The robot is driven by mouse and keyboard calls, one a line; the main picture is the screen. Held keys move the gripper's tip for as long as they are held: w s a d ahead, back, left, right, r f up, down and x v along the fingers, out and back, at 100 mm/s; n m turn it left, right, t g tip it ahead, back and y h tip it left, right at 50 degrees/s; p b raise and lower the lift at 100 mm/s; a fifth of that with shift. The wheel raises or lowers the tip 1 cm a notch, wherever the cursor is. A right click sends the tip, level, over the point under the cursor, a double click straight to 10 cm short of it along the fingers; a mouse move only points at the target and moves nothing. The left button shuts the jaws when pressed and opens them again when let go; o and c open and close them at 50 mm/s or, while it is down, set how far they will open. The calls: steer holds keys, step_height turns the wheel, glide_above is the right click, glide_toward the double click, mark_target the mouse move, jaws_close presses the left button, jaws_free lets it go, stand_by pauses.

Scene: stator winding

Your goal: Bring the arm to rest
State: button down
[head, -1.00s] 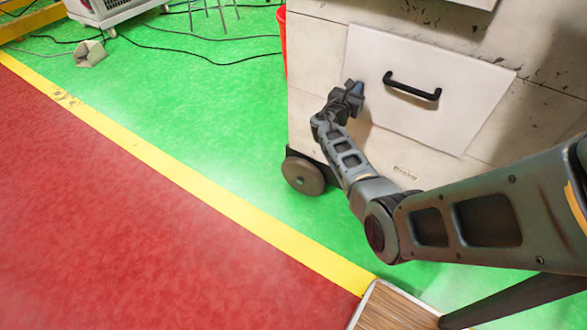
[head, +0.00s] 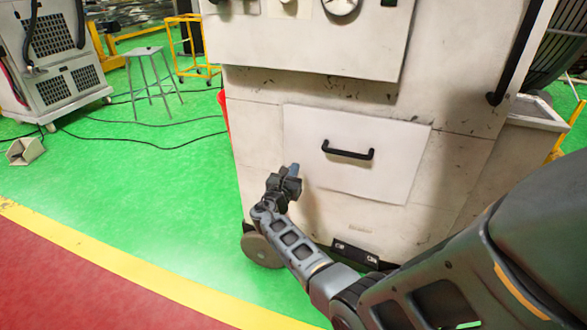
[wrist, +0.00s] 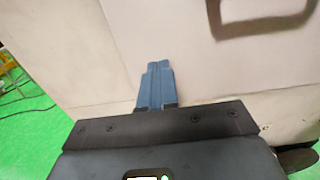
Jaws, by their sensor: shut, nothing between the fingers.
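My gripper (head: 293,170) is at the end of my outstretched arm, in front of the white machine cabinet, at the lower left of its drawer panel (head: 395,186). In the wrist view my gripper (wrist: 157,68) shows its blue fingers together, with nothing between them. The drawer's black handle (head: 348,150) is to the right of the gripper and apart from it. The handle also shows at the top right of the wrist view (wrist: 262,28). The drawer looks shut, flush with the cabinet front. I cannot tell whether the fingertips touch the cabinet.
The white cabinet (head: 260,125) stands on a wheel (head: 262,250). A stool (head: 150,78) and a grey wheeled unit (head: 62,62) stand at the back left, with black cables (head: 140,142) on the floor. Green floor (head: 150,205) lies open left of the arm.

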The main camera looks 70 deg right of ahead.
steer(key=a, duration=0.7)
steer(key=shift+a, duration=0.25)
steer(key=shift+s, duration=0.15)
steer(key=s+a+f+m+t+y+p, duration=0.1)
steer(key=s+a+f+t+y, duration=0.2)
steer(key=a+f, duration=0.3)
steer(key=s+a+f+m+t+y, duration=0.2)
steer(key=s+a+f+y, duration=0.15)
steer(key=a, duration=0.45)
steer(key=s+a+m+t+y, duration=0.4)
steer(key=s+a, duration=0.4)
steer(key=a, duration=0.5)
steer(key=s+a+r+m+t+y, duration=0.1)
steer(key=s+a+r+m+y, duration=0.1)
steer(key=r, duration=0.7)
steer(key=s+a+r+m+t+y+p, duration=0.1)
steer(key=s+a+r+m+t+y, duration=0.1)
steer(key=s+a+r+m, duration=0.3)
steer(key=s+a+r+m+t+y, duration=0.2)
steer(key=s+a+r+m+y, duration=0.1)
steer(key=r, duration=0.9)
steer(key=s+a+m, duration=0.1)
steer(key=s+a, duration=0.1)
steer(key=a, duration=0.1)
steer(key=shift+s+a+r, duration=0.2)
steer(key=shift+r, duration=0.1)
steer(key=shift+y, duration=0.25)
